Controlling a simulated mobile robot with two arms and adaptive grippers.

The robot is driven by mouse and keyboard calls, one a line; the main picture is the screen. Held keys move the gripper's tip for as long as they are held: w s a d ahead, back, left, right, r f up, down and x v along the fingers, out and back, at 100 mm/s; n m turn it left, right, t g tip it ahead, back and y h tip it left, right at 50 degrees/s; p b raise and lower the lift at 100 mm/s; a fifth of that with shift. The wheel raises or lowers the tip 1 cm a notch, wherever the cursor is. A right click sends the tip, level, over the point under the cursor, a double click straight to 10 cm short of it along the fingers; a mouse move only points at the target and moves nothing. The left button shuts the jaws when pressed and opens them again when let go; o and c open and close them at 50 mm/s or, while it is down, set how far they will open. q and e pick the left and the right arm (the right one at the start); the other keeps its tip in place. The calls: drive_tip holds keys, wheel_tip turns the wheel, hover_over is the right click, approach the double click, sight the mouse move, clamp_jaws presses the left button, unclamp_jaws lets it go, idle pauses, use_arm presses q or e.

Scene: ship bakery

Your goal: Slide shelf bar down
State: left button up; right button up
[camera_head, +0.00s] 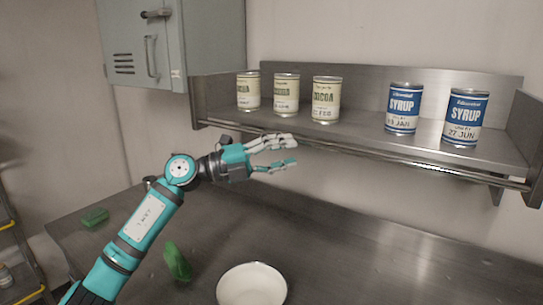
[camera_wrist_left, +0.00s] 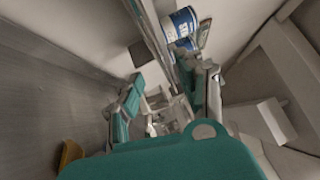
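The shelf bar (camera_head: 400,160) is a thin metal rod along the front of the steel wall shelf (camera_head: 350,124), held at the shelf's ends. It sits just below the front edge of the shelf. My left gripper (camera_head: 290,152) is open at the left half of the bar, its upper finger overlapping the bar in the head view and its lower finger below it. I cannot tell whether it touches the bar. In the left wrist view the fingers are spread, with no object clearly between them. My right gripper is not in view.
Cocoa cans (camera_head: 286,95) stand on the shelf's left half and blue syrup cans (camera_head: 404,108) on its right. A grey cabinet (camera_head: 170,45) hangs at left. Below, the steel counter (camera_head: 400,255) holds a white bowl (camera_head: 251,285) and green items (camera_head: 177,262). The counter's right side is clear.

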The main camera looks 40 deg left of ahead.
use_arm(q)
drive_tip(key=shift+v, duration=1.5)
drive_tip(key=shift+f, duration=0.1)
